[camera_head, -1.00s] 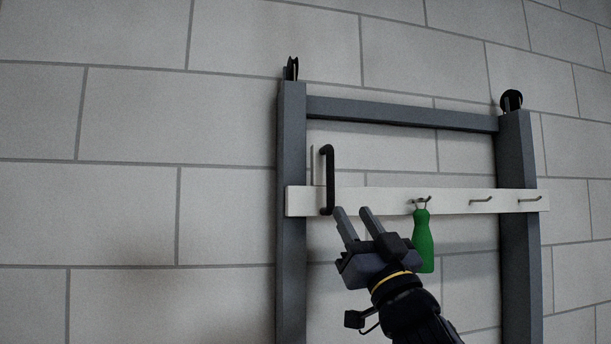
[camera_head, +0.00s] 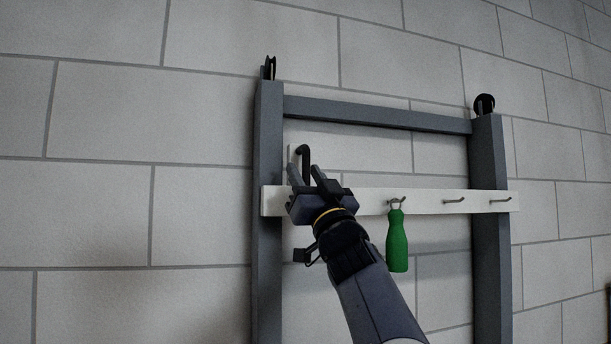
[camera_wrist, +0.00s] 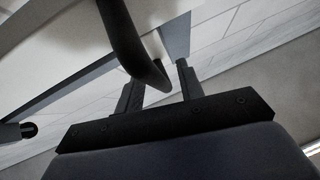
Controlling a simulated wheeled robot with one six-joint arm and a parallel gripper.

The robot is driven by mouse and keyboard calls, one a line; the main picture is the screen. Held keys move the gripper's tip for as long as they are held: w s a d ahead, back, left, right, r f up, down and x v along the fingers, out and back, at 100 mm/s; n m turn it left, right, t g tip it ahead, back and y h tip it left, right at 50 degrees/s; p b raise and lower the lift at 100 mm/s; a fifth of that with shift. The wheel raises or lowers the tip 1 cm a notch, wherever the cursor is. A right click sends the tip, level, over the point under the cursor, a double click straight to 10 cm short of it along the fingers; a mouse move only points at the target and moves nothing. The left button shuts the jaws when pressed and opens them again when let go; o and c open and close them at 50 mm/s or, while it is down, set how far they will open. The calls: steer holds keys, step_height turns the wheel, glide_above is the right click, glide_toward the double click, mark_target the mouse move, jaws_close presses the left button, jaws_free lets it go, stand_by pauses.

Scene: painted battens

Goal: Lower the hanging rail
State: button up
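The white hanging rail (camera_head: 362,202) lies across a grey frame, its ends over the two posts. A black bar handle (camera_head: 304,152) stands on the rail near its left end; its lower part is hidden behind my gripper. My gripper (camera_head: 304,168) is open at the handle, with a finger to each side of it in the head view. In the wrist view, the handle (camera_wrist: 125,40) curves down between my spread fingers (camera_wrist: 158,88). A gap shows beside it, and I cannot tell whether either finger touches it.
A green bottle-shaped thing (camera_head: 397,240) hangs from a rail hook, just right of my arm. Two more hooks (camera_head: 454,201) to its right are bare. Grey posts (camera_head: 268,280) (camera_head: 488,150) and a crossbar (camera_head: 380,114) frame the rail. Black wheels (camera_head: 484,104) top the posts. A block wall stands behind.

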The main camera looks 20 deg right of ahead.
steer(key=shift+w+r, duration=0.1)
steer(key=shift+w, duration=0.05)
steer(key=shift+c, duration=0.4)
jaws_close()
